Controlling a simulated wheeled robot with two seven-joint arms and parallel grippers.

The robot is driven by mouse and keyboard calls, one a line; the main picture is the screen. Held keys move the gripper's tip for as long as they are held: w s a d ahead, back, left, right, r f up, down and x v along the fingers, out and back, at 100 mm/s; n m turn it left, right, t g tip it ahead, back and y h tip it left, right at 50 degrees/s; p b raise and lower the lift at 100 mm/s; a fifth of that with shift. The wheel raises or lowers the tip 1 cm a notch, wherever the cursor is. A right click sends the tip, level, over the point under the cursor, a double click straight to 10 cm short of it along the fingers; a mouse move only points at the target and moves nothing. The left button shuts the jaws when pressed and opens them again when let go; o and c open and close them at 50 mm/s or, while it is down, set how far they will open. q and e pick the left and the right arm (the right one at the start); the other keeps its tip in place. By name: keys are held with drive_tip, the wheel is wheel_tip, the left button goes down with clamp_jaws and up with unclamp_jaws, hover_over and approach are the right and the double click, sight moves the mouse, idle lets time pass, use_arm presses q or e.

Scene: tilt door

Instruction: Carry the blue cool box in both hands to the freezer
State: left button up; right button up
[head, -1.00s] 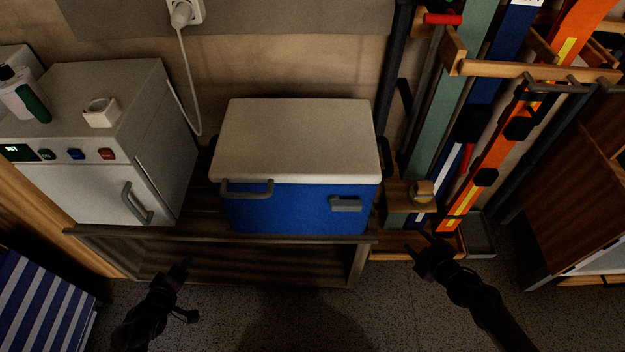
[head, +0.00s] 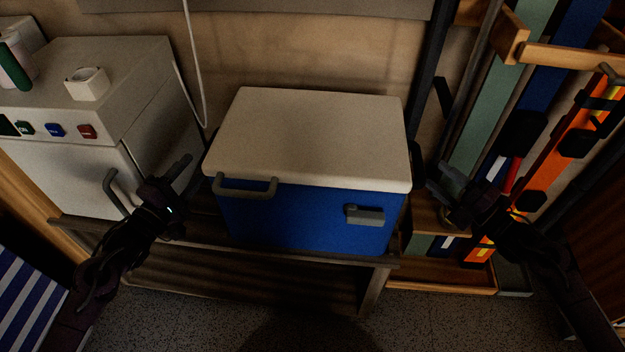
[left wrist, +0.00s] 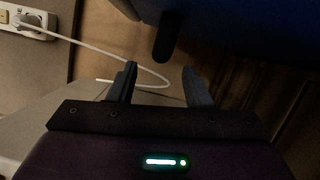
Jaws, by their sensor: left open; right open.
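The blue cool box (head: 300,222) with a pale lid (head: 312,135) stands upright on a dark wooden bench (head: 250,272). A grey bar handle is on its front left and a grey latch on its front right. My left gripper (head: 182,172) is open and empty just left of the box. In the left wrist view its fingers (left wrist: 158,85) are apart, with a dark side handle (left wrist: 165,38) of the box just beyond them. My right gripper (head: 436,180) is open, just right of the box. The white freezer (head: 60,170) stands at left, its door shut.
A white cord (head: 190,65) hangs behind. A rack of skis (head: 495,100) stands close at the right. A blue-striped item (head: 25,300) is at lower left.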

sight(419, 156)
use_arm(q)
drive_tip(key=x, duration=0.7)
use_arm(e)
drive_tip(key=x, duration=0.7)
use_arm(q)
clamp_jaws()
use_arm(e)
clamp_jaws()
use_arm(q)
drive_tip(key=shift+f, duration=0.1)
drive_tip(key=shift+r, duration=0.3)
use_arm(e)
drive_tip(key=shift+r, duration=0.3)
